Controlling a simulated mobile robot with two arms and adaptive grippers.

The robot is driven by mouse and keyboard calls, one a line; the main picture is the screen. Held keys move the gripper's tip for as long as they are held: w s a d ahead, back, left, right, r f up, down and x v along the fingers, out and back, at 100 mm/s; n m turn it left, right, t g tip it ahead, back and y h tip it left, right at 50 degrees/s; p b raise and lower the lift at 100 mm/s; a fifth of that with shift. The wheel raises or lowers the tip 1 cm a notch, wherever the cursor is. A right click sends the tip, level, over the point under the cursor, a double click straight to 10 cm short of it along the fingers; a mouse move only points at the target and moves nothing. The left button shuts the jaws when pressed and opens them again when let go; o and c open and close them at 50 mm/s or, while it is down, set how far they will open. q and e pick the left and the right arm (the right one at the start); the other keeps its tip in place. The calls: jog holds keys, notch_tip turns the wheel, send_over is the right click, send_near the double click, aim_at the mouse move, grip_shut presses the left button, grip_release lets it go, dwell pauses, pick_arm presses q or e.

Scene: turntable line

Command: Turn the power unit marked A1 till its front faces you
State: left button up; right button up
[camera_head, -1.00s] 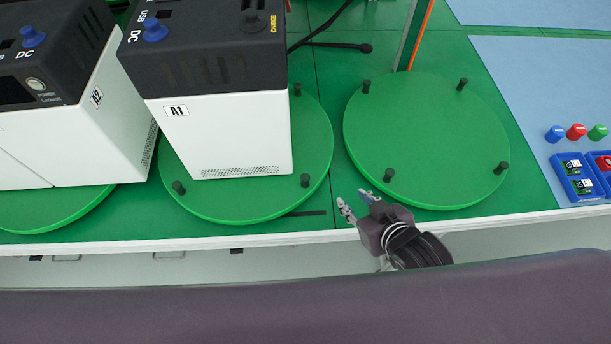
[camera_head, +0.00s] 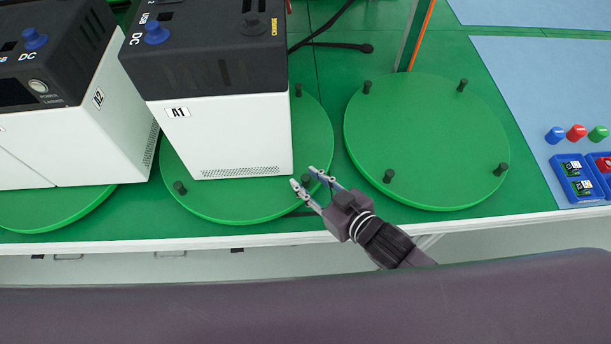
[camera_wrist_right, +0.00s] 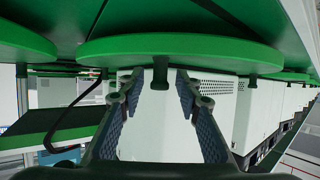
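The power unit A1 (camera_head: 225,140) is a white box with a dark top and stands on a round green turntable (camera_head: 240,205). The side with the A1 label and a vent grille is toward me. Black pegs stand on the turntable rim. My right gripper (camera_head: 306,177) is open at the rim's near right, its fingertips on either side of the near right peg (camera_head: 306,181). In the right wrist view, which looks upside down, the peg (camera_wrist_right: 160,72) shows between the spread fingers (camera_wrist_right: 160,100); contact cannot be told. My left gripper is out of view.
Power unit A2 (camera_head: 120,130) stands close on the left on its own turntable (camera_head: 60,218). An empty turntable (camera_head: 430,140) with pegs lies to the right. Blue trays (camera_head: 577,180) and coloured buttons (camera_head: 577,132) are at far right. A black cable (camera_head: 340,45) lies behind.

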jog(key=shift+w+a+f, duration=0.2)
jog(key=shift+w+a, duration=0.15)
jog(key=shift+w, duration=0.15)
grip_shut()
